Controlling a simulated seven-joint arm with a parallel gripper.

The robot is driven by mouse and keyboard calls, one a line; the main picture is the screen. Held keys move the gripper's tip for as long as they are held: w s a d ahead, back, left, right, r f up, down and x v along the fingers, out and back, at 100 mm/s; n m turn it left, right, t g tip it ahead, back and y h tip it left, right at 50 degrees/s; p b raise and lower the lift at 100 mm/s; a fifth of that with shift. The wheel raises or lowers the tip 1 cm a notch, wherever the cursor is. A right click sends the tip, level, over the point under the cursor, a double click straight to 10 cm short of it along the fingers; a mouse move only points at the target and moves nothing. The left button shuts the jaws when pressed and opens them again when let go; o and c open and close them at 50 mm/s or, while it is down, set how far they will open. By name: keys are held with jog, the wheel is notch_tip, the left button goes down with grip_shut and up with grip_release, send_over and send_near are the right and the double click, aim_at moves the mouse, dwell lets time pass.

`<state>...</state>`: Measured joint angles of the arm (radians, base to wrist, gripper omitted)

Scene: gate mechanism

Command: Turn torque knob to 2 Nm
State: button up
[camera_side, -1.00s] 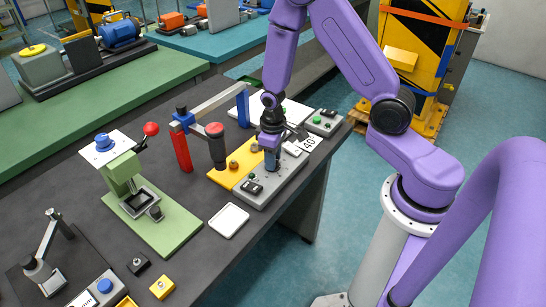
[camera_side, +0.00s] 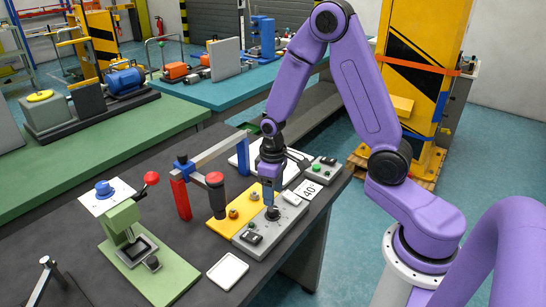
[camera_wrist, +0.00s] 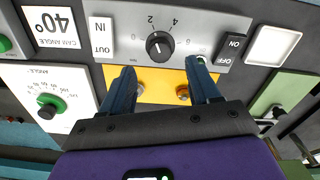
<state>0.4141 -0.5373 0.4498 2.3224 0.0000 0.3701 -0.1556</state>
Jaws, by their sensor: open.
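The torque knob (camera_wrist: 159,45) is a black dial on a grey panel (camera_wrist: 215,18), with the numbers 2 and 4 printed beside it in the wrist view. Its exact pointer setting is too small to read. In the side view the dark knob (camera_side: 272,213) shows on the grey box, just below my gripper (camera_side: 269,198). In the wrist view my gripper (camera_wrist: 162,69) is open and empty. Its two blue fingers are spread with a wide gap. The knob shows beyond the fingertips and between them, with no visible contact.
IN/OUT labels (camera_wrist: 101,38) and an ON/OFF switch (camera_wrist: 232,48) flank the knob. A yellow plate (camera_wrist: 155,86) with brass knobs lies beside the panel. A green angle knob (camera_wrist: 50,106) and a 40° card (camera_wrist: 50,26) are at left. A red-topped post (camera_side: 216,190) stands near my gripper.

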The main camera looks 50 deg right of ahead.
aim_at(273, 209)
notch_tip(273, 209, up, 11)
dwell(0.5)
jog(key=s+a+r+n, duration=0.1)
jog(key=s+a+n, duration=0.2)
jog(key=s, duration=0.8)
jog(key=s+a+r+n, duration=0.2)
jog(key=s+a+n, duration=0.2)
jog(key=s, duration=0.8)
jog(key=shift+a+n, duration=0.15)
jog(key=shift+n, duration=1.05)
